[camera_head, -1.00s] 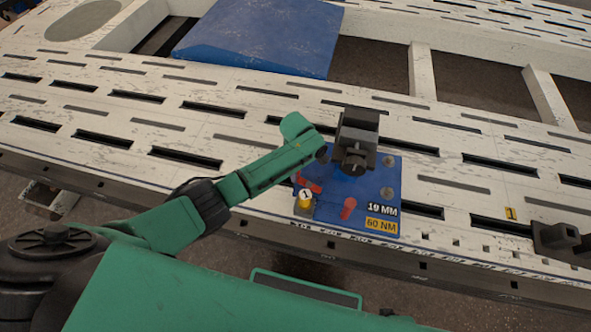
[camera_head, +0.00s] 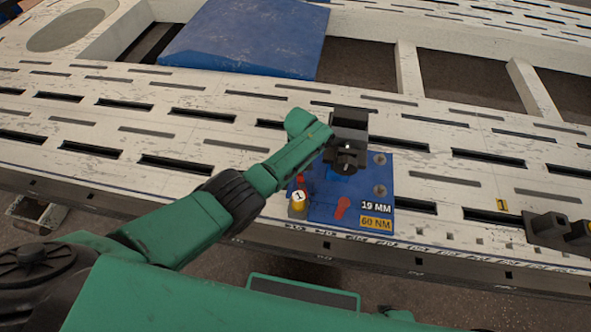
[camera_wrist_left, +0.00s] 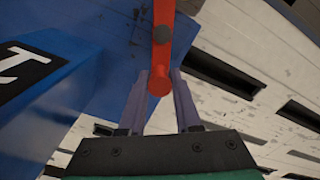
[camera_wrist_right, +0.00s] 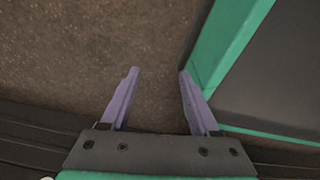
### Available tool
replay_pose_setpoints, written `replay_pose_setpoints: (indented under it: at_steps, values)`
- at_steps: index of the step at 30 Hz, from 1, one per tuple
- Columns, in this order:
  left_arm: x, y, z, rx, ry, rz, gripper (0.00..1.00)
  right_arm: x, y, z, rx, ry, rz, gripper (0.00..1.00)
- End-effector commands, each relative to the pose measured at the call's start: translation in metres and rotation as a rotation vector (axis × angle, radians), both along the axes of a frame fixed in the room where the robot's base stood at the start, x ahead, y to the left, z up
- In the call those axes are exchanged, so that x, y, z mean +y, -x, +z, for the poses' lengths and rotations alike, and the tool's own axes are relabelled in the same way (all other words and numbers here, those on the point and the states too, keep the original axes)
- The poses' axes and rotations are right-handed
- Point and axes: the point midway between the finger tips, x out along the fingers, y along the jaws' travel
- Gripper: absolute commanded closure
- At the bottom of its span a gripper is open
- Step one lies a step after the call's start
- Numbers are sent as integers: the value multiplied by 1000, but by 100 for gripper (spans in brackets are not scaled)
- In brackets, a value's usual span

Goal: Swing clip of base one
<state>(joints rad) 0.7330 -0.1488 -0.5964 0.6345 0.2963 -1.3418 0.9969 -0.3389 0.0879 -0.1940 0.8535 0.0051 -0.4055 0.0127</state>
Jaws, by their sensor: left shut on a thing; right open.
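A red clip (camera_head: 301,180) at the plate's left shows partly behind my left arm. A second red clip (camera_head: 342,207) lies farther right. In the left wrist view my left gripper (camera_wrist_left: 160,85) is shut on the end of a red clip (camera_wrist_left: 162,58). Its fingertips are hidden in the head view. My right gripper (camera_wrist_right: 158,80) is open and empty over the floor.
The white slotted frame (camera_head: 225,138) spreads around the base. A blue panel (camera_head: 245,38) lies at the back left, beside open bays. Black fixtures (camera_head: 548,229) stand at the right edge. A green edge is close to my right gripper.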

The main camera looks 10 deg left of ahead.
Motion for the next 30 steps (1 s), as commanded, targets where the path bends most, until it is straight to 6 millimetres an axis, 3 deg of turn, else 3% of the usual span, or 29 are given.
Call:
replay_pose_setpoints:
  at_steps: [12,30]
  values:
    - [-13,-2,-1,2,3,-260,100,3,-15,2,-1,-2,-8,38]
    - [-16,-2,0,2,3,-318,100,4,-19,4,-2,-1,-10,38]
